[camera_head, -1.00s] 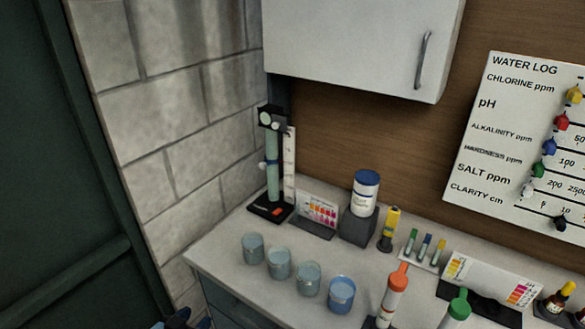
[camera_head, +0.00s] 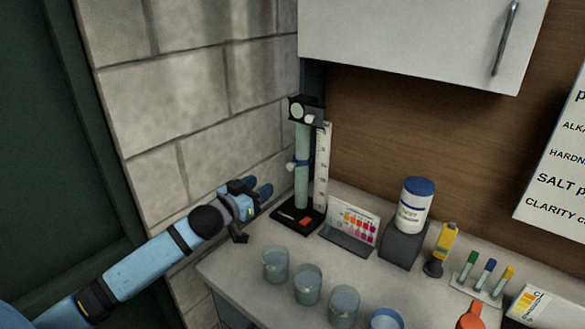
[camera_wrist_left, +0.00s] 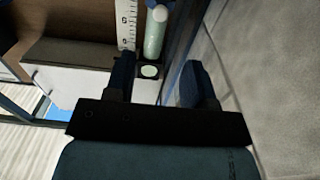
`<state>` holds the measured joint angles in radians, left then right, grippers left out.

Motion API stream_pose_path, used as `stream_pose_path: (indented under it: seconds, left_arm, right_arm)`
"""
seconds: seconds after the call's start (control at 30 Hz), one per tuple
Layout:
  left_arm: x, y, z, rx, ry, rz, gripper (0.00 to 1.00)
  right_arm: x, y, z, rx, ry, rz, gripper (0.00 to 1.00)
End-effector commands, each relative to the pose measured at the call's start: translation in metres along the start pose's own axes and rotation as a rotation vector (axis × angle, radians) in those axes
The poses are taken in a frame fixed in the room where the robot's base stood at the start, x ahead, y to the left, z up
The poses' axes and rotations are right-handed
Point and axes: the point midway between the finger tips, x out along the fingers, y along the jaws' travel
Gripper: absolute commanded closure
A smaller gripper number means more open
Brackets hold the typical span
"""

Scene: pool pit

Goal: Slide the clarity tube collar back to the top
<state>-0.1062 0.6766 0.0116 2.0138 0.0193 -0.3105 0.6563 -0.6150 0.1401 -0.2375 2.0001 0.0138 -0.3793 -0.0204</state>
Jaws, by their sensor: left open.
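The clarity tube (camera_head: 302,178) is a pale green upright cylinder on a black base (camera_head: 297,217), beside a white ruler (camera_head: 322,170). Its dark blue collar (camera_head: 303,162), with a light knob on the left, sits around the tube about midway up. A black head with a round lens (camera_head: 305,110) tops the tube. My left gripper (camera_head: 258,212) is open and empty, to the left of the tube's lower part and apart from it. In the left wrist view the tube (camera_wrist_left: 155,35) shows beyond the two fingers (camera_wrist_left: 158,82). My right gripper is not in view.
Several clear beakers (camera_head: 308,285) stand along the counter's front. A colour chart (camera_head: 352,225) and a white jar (camera_head: 415,203) on a grey block stand right of the tube. The block wall (camera_head: 190,90) is close on the left, and a cabinet (camera_head: 420,35) hangs above.

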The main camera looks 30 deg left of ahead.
Motion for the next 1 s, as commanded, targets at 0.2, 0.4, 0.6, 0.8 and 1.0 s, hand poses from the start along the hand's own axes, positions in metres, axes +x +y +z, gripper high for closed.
stream_pose_path:
  seconds: [0.2,0.4,0.6,0.8,1.0]
  left_arm:
    - [0.042,-0.001,-0.003,0.001,0.003,-0.001,0.5]
    - [0.08,0.0,-0.002,0.001,0.001,-0.001,0.5]
    - [0.108,0.0,-0.001,0.001,0.0,-0.001,0.5]
    - [0.119,0.0,0.0,0.001,-0.001,0.0,0.5]
    - [0.12,0.0,0.001,0.001,-0.001,0.0,0.5]
  right_arm:
    - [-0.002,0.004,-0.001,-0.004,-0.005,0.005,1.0]
    - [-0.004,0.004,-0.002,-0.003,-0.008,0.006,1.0]
    - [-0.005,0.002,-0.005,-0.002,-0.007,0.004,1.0]
    - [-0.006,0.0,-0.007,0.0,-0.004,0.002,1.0]
    - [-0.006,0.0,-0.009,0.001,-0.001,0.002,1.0]
